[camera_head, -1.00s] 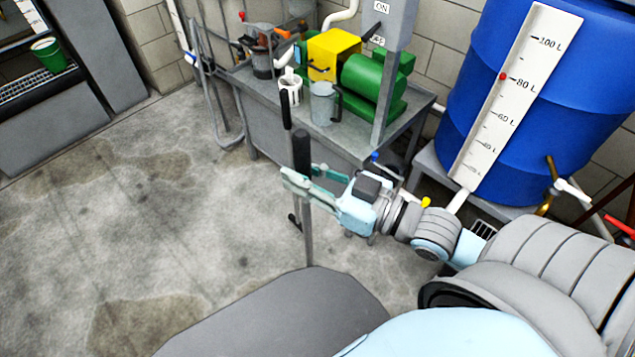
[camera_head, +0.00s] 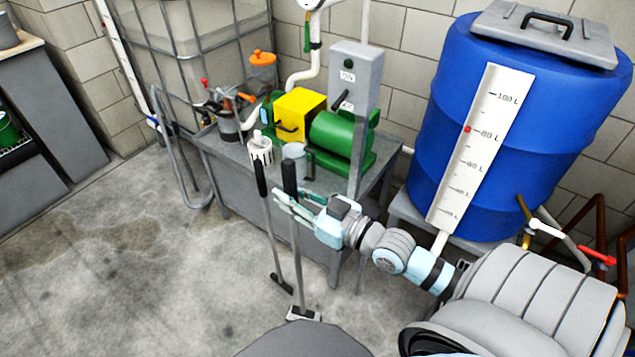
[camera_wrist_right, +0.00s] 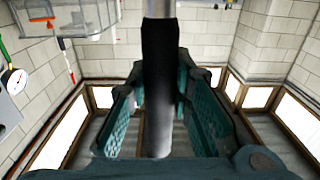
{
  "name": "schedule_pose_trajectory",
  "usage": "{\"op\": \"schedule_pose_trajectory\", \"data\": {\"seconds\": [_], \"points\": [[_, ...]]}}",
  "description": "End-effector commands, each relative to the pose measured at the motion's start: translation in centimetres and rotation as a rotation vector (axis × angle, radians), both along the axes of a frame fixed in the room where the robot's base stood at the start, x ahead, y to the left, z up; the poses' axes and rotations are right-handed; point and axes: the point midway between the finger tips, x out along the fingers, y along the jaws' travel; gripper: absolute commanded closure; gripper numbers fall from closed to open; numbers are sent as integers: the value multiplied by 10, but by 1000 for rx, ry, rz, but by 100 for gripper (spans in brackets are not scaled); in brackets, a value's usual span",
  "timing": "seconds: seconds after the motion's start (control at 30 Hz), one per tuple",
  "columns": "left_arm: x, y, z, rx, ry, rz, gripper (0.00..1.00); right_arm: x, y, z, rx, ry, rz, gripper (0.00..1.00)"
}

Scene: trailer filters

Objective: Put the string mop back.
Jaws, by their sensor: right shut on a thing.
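My right gripper (camera_head: 284,200) is shut around a long upright handle with a dark grip, which I take to be the string mop (camera_head: 296,250). Its pale lower end is at the floor, just beyond my base; I cannot tell if it touches, and no strings can be made out. In the right wrist view the dark grip (camera_wrist_right: 160,85) stands between the two teal fingers (camera_wrist_right: 160,115). A second long-handled tool (camera_head: 270,235) with a dark foot stands close beside it on the left. My left gripper is not in view.
A grey metal bench (camera_head: 325,205) with a green and yellow pump (camera_head: 340,140) stands just behind the handles. A blue barrel (camera_head: 425,150) with a scale stands to the right. A caged tank (camera_head: 165,50) is at the back left. The floor (camera_head: 120,270) at left is clear.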

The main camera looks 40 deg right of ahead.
Motion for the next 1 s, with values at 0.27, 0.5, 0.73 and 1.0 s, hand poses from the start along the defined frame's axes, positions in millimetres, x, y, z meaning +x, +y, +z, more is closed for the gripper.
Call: {"op": "schedule_pose_trajectory", "data": {"seconds": [0.27, 0.5, 0.73, 1.0], "points": [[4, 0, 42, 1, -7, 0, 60, 45, -72, 2, 6, -8, -192, 100], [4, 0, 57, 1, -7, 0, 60, 61, -109, -3, 9, -6, -297, 100], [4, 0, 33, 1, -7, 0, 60, 64, -116, -32, 9, -4, -320, 100], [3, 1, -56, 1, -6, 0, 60, 64, -116, -122, 8, -4, -319, 100]]}}
